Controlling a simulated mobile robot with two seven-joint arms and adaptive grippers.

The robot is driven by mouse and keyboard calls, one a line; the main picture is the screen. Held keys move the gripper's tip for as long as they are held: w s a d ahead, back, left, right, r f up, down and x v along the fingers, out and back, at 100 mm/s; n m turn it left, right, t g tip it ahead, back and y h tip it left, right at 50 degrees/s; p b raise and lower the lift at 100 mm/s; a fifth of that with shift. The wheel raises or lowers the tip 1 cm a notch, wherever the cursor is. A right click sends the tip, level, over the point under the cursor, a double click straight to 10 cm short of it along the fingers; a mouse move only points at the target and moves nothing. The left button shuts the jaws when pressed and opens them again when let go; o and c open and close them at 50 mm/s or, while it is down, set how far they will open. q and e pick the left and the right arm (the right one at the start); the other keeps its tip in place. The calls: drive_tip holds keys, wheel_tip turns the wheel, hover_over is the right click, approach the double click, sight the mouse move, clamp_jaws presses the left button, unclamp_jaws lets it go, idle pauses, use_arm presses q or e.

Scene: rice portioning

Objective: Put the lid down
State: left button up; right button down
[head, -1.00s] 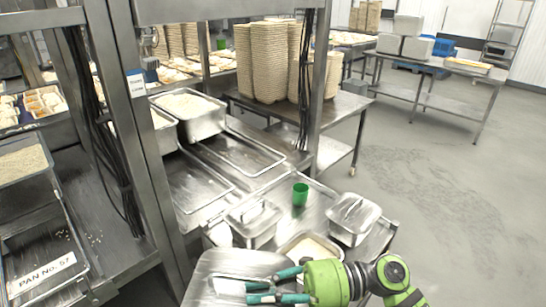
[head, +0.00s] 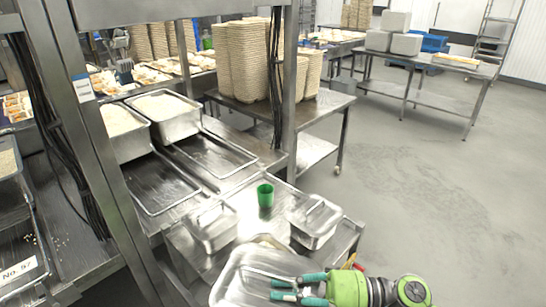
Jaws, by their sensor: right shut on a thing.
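My right gripper (head: 276,289) comes in from the lower right, its teal fingers shut on a large silver metal lid (head: 238,272). The lid is at the bottom of the head view, above or at the near edge of the steel worktable (head: 180,240); whether it touches anything I cannot tell. It hides most of an open pan (head: 264,240) behind it. My left gripper is not in view.
A green cup (head: 265,195) stands behind the pans. Two empty trays (head: 160,185) and deep pans of rice (head: 165,105) line the left. A steel post (head: 110,170) rises at left. Red and yellow items (head: 352,262) show beside my right gripper. Open floor lies right.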

drive_tip(key=m+t, duration=0.2)
drive_tip(key=t, duration=0.1)
drive_tip(key=w+m+t+h, duration=0.1)
drive_tip(key=shift+d+r+t, duration=0.2)
drive_tip(key=shift+d+t, duration=0.05)
drive_tip(key=shift+t, duration=0.15)
drive_tip(key=shift+w+d+r+m+t+h, duration=0.1)
drive_tip(key=shift+w+d+m+t+h, duration=0.15)
drive_tip(key=shift+m+t, duration=0.35)
drive_tip(key=shift+w+d+m+t+h, duration=0.25)
drive_tip(key=shift+d+m+t+h, duration=0.35)
drive_tip(key=shift+t, duration=0.5)
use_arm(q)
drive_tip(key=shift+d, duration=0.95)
use_arm(e)
drive_tip(key=shift+w+r+t, duration=0.1)
drive_tip(key=shift+w+t, duration=0.05)
drive_tip(key=shift+t, duration=0.15)
